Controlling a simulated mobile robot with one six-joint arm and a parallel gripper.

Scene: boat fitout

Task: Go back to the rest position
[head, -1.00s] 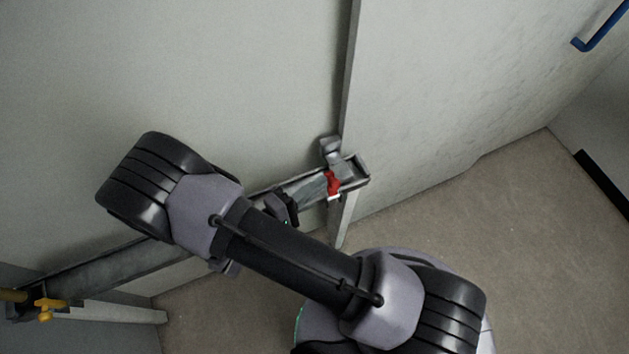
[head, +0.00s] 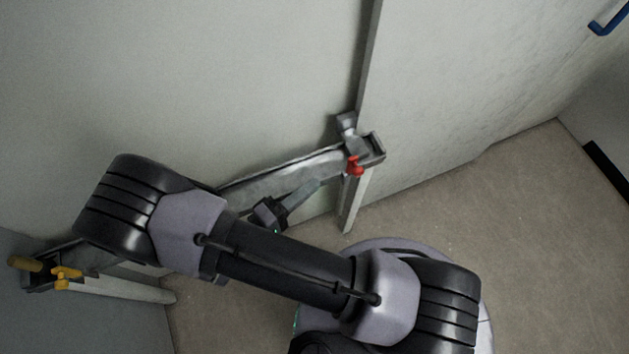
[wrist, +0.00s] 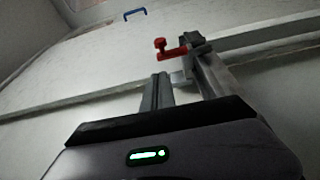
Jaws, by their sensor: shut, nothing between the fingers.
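My gripper (head: 316,184) shows in the head view beside the near side of a grey metal channel (head: 290,177). Its fingers are together and empty. They point toward a red clamp handle (head: 354,166) at the channel's right end, with a gap between. In the wrist view the shut fingers (wrist: 157,92) stand just left of the channel (wrist: 213,76). The red handle (wrist: 171,48) is beyond their tips. My forearm hides the left middle of the channel in the head view.
The channel runs along a pale wall (head: 230,70) to a yellow clamp handle (head: 66,272) at the far left. An upright post (head: 353,205) stands under its right end. A blue handle (head: 608,20) is at top right. Bare floor (head: 480,220) lies to the right.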

